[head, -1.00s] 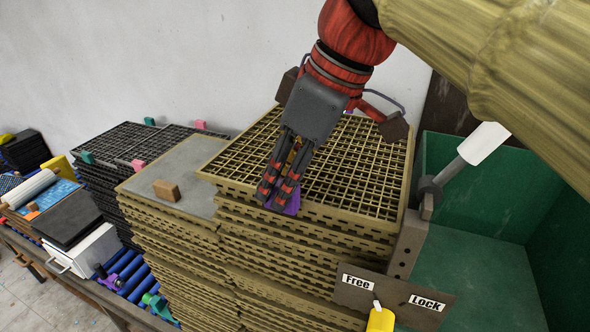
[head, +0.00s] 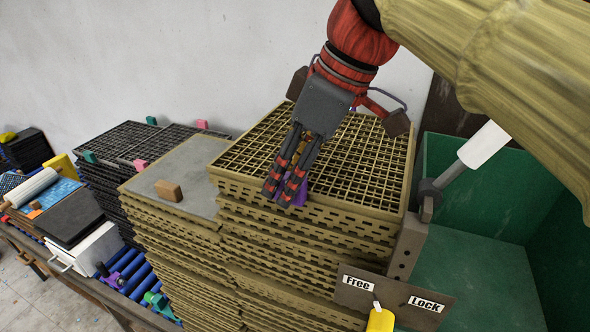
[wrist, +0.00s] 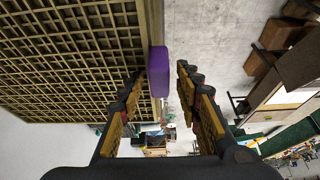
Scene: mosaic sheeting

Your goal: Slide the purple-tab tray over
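The purple tab (head: 294,194) sticks out from the front edge of the top tan grid tray (head: 345,160), which lies on a tall stack of similar trays. My gripper (head: 284,189) reaches down at that front edge, partly covering the tab in the head view. In the wrist view the purple tab (wrist: 158,72) lies between the two fingertips of my gripper (wrist: 159,80), with a gap visible on each side. The fingers are apart and hold nothing that I can see. The tray's grid fills the left of the wrist view.
A grey-topped tray stack (head: 190,170) with a brown block (head: 168,190) adjoins at left; black trays (head: 150,140) stand beyond. At right are a green bin (head: 465,260), a white-handled lever (head: 470,155) and a Free/Lock plate (head: 392,300). A wall is behind.

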